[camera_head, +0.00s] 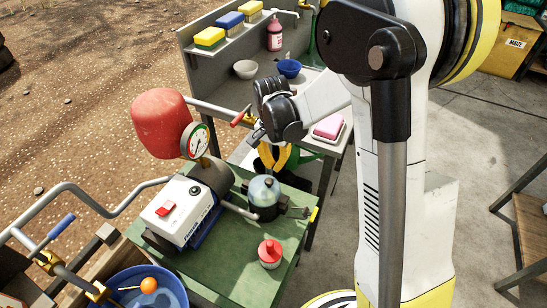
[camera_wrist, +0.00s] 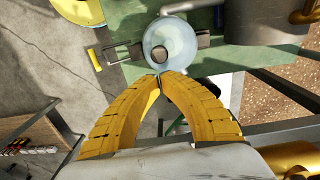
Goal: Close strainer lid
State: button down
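The strainer has a dark round body (camera_head: 264,211) and stands on the green pump table (camera_head: 224,270). Its clear bluish dome lid (camera_head: 264,188) sits at the top of the body; I cannot tell whether it is fully seated. The dome also shows at the top centre of the wrist view (camera_wrist: 170,35), with metal brackets on both sides. A metal clamp with a yellow end (camera_head: 313,214) sticks out to the right. My gripper (camera_head: 271,168), with yellow fingers, is just behind and above the strainer, apparently empty. In the wrist view its fingertips (camera_wrist: 159,75) meet just below the dome; contact is unclear.
A white pump (camera_head: 177,212) with a red tank (camera_head: 160,122) and gauge stands left of the strainer. A red-capped jar (camera_head: 270,254) is in front. A grey sink bench (camera_head: 225,80) with bowls stands behind. A blue tub (camera_head: 150,285) is at front left.

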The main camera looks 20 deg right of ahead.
aim_at(275, 181)
notch_tip(275, 181, down, 6)
jog(key=shift+r+b, duration=0.15)
jog(key=shift+b, duration=0.9)
jog(key=shift+s+d+f+b, duration=0.1)
jog(key=shift+s+f+b, duration=0.05)
jog(key=shift+f+b, duration=0.55)
notch_tip(275, 181, up, 14)
jog(key=p, duration=0.7)
jog(key=shift+r+t, duration=0.2)
jog(key=shift+t, duration=0.1)
